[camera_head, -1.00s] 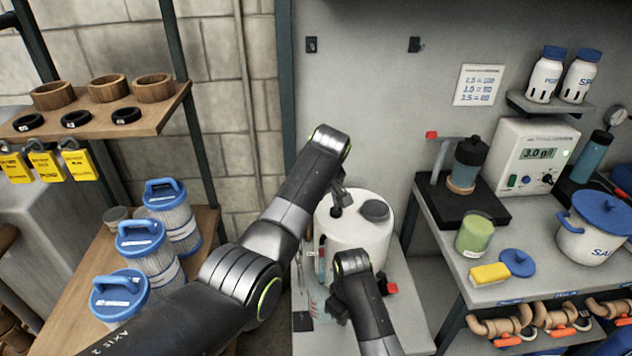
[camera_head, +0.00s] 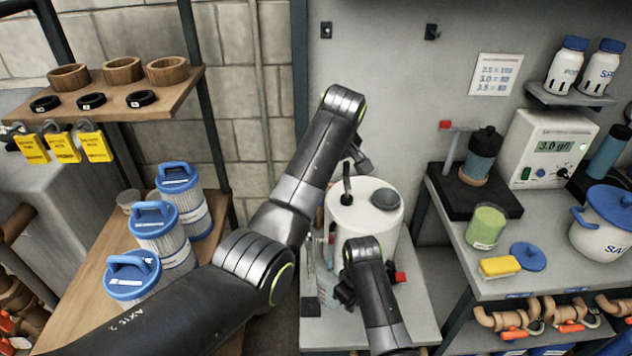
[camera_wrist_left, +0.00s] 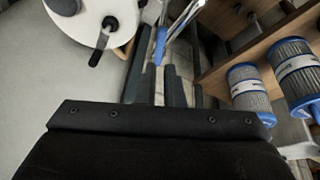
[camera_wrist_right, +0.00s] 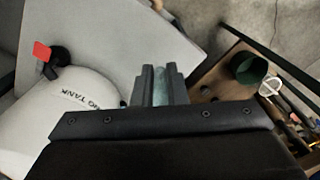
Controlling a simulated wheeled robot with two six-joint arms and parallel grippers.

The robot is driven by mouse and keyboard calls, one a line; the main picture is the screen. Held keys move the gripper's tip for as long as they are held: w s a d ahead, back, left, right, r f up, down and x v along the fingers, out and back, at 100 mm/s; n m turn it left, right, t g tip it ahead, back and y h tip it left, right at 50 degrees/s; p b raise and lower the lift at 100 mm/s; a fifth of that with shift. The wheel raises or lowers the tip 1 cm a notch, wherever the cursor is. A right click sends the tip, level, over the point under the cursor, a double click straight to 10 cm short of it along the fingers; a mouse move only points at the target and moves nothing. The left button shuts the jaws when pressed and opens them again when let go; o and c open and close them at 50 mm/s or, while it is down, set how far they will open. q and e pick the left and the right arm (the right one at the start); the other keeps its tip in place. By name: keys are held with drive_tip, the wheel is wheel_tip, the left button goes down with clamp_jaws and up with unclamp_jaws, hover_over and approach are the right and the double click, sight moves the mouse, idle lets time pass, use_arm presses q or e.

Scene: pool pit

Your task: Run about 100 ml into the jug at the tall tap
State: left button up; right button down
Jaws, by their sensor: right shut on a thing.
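A white tank (camera_head: 362,218) stands on a grey bench, with a black upright lever (camera_head: 347,186) and a grey cap on top. A red-handled tap (camera_head: 400,277) shows at its right side. My right gripper (camera_wrist_right: 162,88) is shut on a clear, pale piece, seemingly the jug (camera_wrist_right: 160,85), mostly hidden by the fingers and wrist. In the head view my right arm covers the area in front of the tank. Any water level in the jug cannot be seen.
A second grey bench (camera_head: 480,250) on the right bears a red-tipped post (camera_head: 449,150), a green cup (camera_head: 487,226), a yellow sponge (camera_head: 500,267) and a meter (camera_head: 548,148). Blue-topped filter cartridges (camera_head: 160,235) stand on a wooden shelf at the left.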

use_arm(q)
drive_tip(key=a+f+n+h, duration=0.1)
drive_tip(key=a+n, duration=0.1)
drive_tip(key=w+a+f+n+h, duration=0.1)
drive_tip(key=a+f+n+h, duration=0.1)
drive_tip(key=a+n, duration=0.1)
drive_tip(key=a+f+n+h, duration=0.1)
drive_tip(key=a+n, duration=0.1)
drive_tip(key=n, duration=0.1)
drive_tip(key=shift+w+a+f+g+h, duration=0.3)
drive_tip(key=shift+w+a+f+h, duration=0.05)
drive_tip(key=shift+w+f+h, duration=0.05)
clamp_jaws()
use_arm(e)
drive_tip(key=shift+w, duration=0.1)
use_arm(q)
drive_tip(key=s+a+n+h, duration=0.3)
drive_tip(key=a+n+h, duration=0.2)
drive_tip(key=a+n, duration=0.35)
drive_tip(key=w+d+f, duration=0.4)
drive_tip(key=d+f, duration=0.2)
drive_tip(key=d, duration=0.5)
drive_tip(key=shift+w+f+n, duration=0.2)
drive_tip(key=shift+f+n, duration=0.1)
drive_tip(key=shift+n, duration=0.05)
drive_tip(key=shift+d, duration=0.1)
